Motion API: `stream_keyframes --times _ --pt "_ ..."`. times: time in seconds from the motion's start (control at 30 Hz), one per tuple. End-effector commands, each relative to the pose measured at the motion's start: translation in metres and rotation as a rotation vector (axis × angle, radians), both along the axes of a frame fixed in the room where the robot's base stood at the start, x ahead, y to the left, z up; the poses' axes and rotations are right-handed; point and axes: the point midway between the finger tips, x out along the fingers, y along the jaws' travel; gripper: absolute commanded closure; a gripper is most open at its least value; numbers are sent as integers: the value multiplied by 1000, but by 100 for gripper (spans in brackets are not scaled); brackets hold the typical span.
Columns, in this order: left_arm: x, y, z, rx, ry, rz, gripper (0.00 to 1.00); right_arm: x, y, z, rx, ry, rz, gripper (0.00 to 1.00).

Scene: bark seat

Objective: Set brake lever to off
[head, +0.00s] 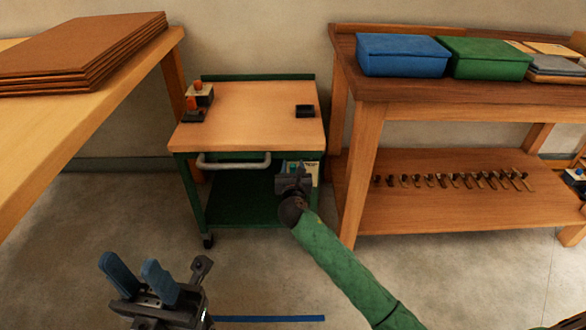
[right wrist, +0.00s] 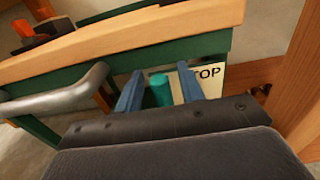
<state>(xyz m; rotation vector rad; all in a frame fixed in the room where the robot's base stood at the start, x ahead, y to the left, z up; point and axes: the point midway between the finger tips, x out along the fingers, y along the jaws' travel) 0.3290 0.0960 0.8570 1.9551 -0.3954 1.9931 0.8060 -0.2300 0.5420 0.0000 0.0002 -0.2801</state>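The green cart (head: 250,148) with a wooden top stands in the middle of the head view. A teal cylindrical grip (right wrist: 161,90), which looks like the brake lever, shows at the cart's right front in the right wrist view. Its mounting and lower part are hidden. My right gripper (right wrist: 159,84) has its two blue fingers on either side of the grip, with narrow gaps visible; it also shows in the head view (head: 293,172). A card reading "TOP" in its visible part (right wrist: 211,78) is behind the right finger. My left gripper (head: 134,264) is open and empty, low in the head view.
A grey bar handle (head: 233,164) crosses the cart's front. An orange-red-topped device (head: 197,98) and a small black tray (head: 305,111) are on its top. A wooden table (head: 60,120) stands left, a workbench (head: 358,170) right. Open floor lies in front.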

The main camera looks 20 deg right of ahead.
Motion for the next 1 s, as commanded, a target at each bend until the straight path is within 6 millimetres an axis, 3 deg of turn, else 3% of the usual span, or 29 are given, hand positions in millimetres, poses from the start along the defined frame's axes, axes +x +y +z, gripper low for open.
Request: stream_keyframes --times 0.27,0.47,1.0 --pt "0 0 0 -1 -1 -1 64 2 0 0 0 0 0 61" --pt "0 0 0 -1 0 -1 64 1 0 0 0 0 0 99" --pt "0 1 10 7 -4 14 64 -2 -9 1 90 -23 0 100"
